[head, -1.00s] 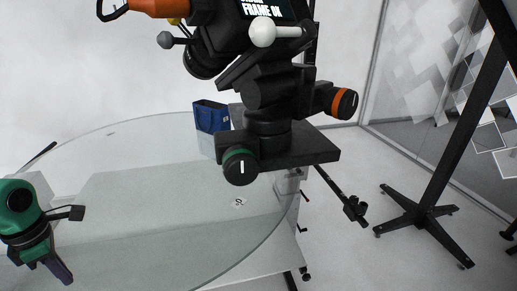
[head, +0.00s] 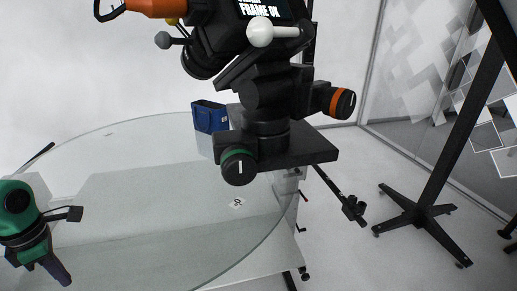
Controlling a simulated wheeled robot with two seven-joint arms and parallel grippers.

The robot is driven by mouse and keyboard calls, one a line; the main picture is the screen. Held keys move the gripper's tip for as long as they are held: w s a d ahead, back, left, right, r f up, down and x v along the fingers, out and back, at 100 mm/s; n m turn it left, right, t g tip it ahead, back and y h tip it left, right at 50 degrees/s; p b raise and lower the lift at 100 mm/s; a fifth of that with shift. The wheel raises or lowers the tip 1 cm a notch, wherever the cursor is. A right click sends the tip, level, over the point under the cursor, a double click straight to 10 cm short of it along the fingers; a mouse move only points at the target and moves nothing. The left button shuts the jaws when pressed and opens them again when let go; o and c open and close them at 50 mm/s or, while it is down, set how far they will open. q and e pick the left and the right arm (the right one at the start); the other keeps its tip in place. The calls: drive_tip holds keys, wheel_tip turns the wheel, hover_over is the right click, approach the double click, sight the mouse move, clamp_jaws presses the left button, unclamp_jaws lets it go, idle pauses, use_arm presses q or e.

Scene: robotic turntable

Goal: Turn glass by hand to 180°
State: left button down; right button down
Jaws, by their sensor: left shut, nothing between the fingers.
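The large round glass (head: 150,215) is a clear disc filling the lower left of the head view. A small white label with a black mark (head: 237,203) shows near its right side. My left gripper (head: 58,272), with green and dark parts, is at the lower left, in front of the glass in the picture. It is shut with nothing in it. I cannot tell whether its tips touch the glass. My right gripper is not in view.
A black camera rig (head: 268,100) with knobs blocks the upper middle. A blue box (head: 210,117) stands behind the glass. A black stand (head: 423,210) with spread feet is on the floor at the right. A black rod with a clamp (head: 353,207) sticks out beyond the glass.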

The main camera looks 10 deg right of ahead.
use_arm(q)
drive_tip(key=shift+f+b, duration=0.55)
drive_tip(key=shift+f, duration=0.35)
drive_tip(key=shift+a, duration=0.1)
